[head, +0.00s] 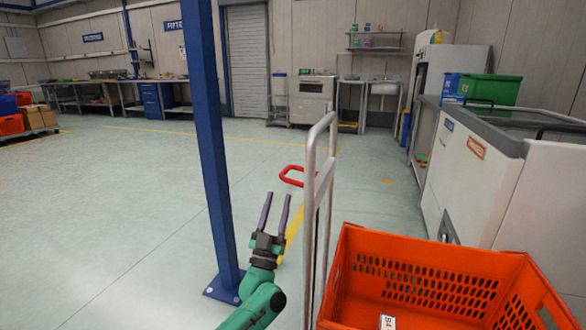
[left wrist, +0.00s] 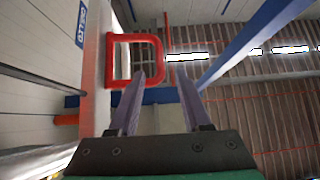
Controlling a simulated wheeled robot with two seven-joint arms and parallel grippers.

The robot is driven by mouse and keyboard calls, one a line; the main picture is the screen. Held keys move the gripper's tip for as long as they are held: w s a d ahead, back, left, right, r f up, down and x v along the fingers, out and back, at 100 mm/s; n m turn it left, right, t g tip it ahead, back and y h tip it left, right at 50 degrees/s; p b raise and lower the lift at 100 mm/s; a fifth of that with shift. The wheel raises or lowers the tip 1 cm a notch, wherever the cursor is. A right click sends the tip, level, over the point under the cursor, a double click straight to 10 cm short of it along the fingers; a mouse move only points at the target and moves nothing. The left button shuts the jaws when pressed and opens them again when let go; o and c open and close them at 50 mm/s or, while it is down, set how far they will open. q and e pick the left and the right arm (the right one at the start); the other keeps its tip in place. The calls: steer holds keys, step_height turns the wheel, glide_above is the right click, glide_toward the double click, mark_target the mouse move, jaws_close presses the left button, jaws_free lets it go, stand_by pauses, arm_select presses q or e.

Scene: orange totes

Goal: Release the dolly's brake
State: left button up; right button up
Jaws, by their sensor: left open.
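The dolly's tall pale metal handle frame (head: 310,215) stands right of the centre in the head view. A red loop-shaped brake lever (head: 291,182) sticks out from its left side. The red loop also shows in the left wrist view (left wrist: 130,38), ahead of the fingers and mostly to their left. My left gripper (head: 277,197) is open and empty, pointing up, just below and left of the red loop in the head view. I see no clear contact between them. My right gripper is not in view.
An orange tote (head: 440,255) stands right of the handle frame. A blue post (head: 212,150) rises close to the left of my left arm. A white cabinet (head: 465,180) stands at the right.

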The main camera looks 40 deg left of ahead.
mark_target(286, 168)
arm_select(q)
steer(key=x, duration=0.9)
steer(key=shift+r+b, duration=0.15)
steer(key=shift+b, duration=0.2)
jaws_close()
stand_by(0.7)
